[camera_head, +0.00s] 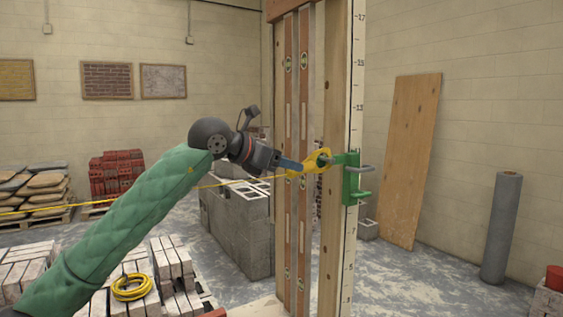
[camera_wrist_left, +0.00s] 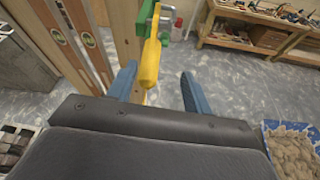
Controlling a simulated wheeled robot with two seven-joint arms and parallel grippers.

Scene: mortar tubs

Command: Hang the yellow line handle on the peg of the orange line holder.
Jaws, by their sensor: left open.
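The yellow line handle (camera_head: 318,161) is at the left side of a green line holder (camera_head: 351,180) on the upright wooden post. No orange holder shows; this one is green, with a grey peg. The handle's ring end meets the holder's green arm; I cannot tell whether it is around a peg. A yellow line (camera_head: 110,201) runs left from the handle. My left gripper (camera_head: 291,165) is open just left of the handle. In the left wrist view, the handle (camera_wrist_left: 150,64) lies ahead of the open left gripper (camera_wrist_left: 160,80), nearer its left finger. My right gripper is out of view.
Spirit levels (camera_head: 289,120) stand against the post (camera_head: 333,120). Grey blocks (camera_head: 240,225) are behind it. A yellow hose coil (camera_head: 131,288) lies on bricks at the lower left. A plank (camera_head: 408,160) and a grey roll (camera_head: 501,228) stand at right, with clear floor between.

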